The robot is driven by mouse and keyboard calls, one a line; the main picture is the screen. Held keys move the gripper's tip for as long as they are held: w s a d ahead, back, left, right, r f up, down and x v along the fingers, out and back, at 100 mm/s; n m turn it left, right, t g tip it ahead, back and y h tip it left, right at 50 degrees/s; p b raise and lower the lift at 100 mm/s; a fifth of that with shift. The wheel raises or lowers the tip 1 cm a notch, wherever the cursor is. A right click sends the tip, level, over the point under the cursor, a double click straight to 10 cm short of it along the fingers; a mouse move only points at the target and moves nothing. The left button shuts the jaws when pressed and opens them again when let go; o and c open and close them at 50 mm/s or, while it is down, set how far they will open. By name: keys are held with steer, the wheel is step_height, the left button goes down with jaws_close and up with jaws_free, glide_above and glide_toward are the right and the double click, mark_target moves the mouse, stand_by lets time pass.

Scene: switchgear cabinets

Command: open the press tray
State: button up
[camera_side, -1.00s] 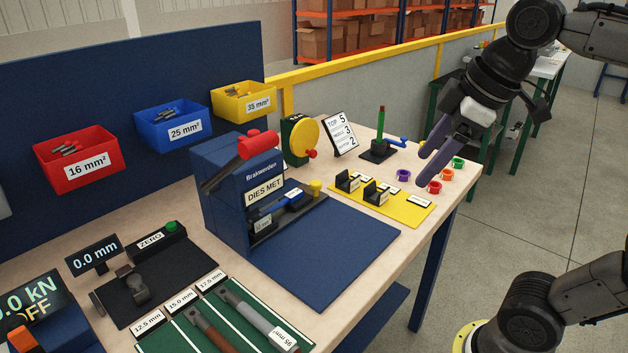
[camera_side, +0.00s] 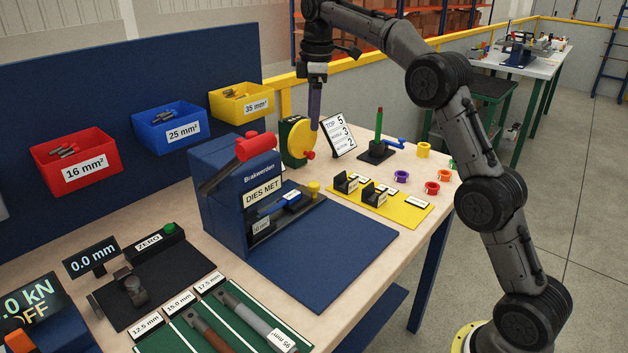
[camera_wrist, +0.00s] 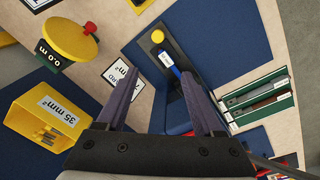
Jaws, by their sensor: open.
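The blue press (camera_side: 225,185) stands on the bench with a red-ended lever (camera_side: 256,146) on top and a "DIES MET" label. A dark tray (camera_side: 300,210) runs along its front right side, with a yellow knob (camera_side: 313,187) at its far end and a blue piece (camera_side: 291,196) on it. The wrist view shows the yellow knob (camera_wrist: 157,36) and blue piece (camera_wrist: 175,73) beyond my fingertips. My gripper (camera_side: 315,127) points down behind the press, by the yellow disc, apart from the tray. In the wrist view my gripper (camera_wrist: 160,75) is open and empty.
The yellow disc device (camera_side: 302,139) and number card (camera_side: 339,135) stand close to my gripper. A blue mat (camera_side: 330,255) in front of the press is clear. Bins hang behind.

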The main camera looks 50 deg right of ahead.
steer(key=g, duration=0.1)
glide_toward(314, 184)
step_height(314, 184, down, 9)
steer(key=shift+d+r, duration=0.1)
stand_by(0.3)
jaws_close()
steer(key=shift+r, duration=0.1)
stand_by(1.3)
